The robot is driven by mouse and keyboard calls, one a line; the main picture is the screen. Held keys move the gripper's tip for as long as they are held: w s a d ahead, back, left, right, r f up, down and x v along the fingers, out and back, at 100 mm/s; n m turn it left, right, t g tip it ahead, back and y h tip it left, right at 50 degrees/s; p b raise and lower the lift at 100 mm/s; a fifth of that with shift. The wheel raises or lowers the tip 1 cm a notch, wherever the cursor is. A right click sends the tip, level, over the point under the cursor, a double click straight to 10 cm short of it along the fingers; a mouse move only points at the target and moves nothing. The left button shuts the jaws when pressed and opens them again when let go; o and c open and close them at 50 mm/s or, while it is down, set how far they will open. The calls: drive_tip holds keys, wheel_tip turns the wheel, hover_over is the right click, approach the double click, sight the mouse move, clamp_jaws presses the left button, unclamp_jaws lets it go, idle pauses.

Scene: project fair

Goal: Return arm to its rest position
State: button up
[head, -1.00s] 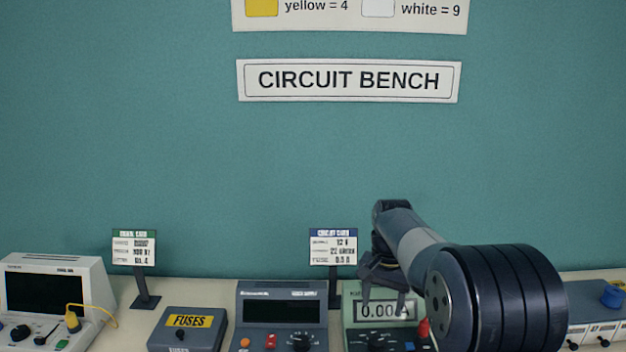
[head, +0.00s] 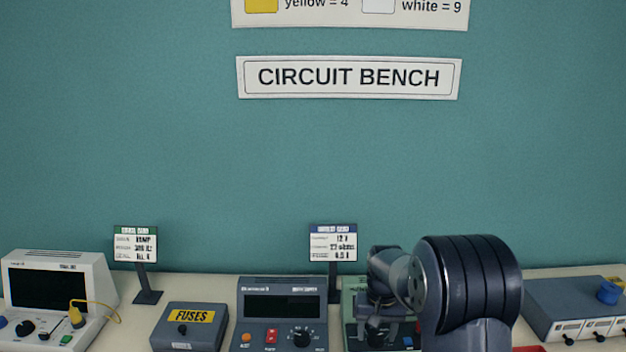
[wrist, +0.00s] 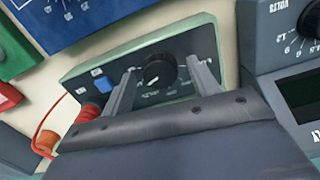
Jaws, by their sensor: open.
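My gripper (wrist: 150,88) is open in the wrist view. Its two fingers stand apart with nothing between them, over the green-edged meter's front panel (wrist: 200,45) and its black knob (wrist: 160,70). I cannot tell whether the fingers touch the panel. In the head view my arm (head: 465,285) is folded in front of the green meter (head: 349,300) and hides most of it, including its display.
The dark power supply (head: 282,288) stands left of the meter, then the fuses box (head: 190,330) and a white oscilloscope (head: 55,270). Two card stands (head: 136,245) rise behind. A grey unit with a blue knob (head: 575,300) is at right. A red plug (wrist: 88,115) sits beside my gripper.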

drive_tip(key=n+p, duration=0.1)
drive_tip(key=n, duration=0.4)
drive_tip(key=shift+n, duration=0.3)
drive_tip(key=n+p, duration=0.1)
drive_tip(key=n, duration=0.3)
wheel_tip(320, 180, up, 9)
drive_tip(key=b, duration=0.1)
drive_tip(key=shift+s, duration=0.1)
idle(0.4)
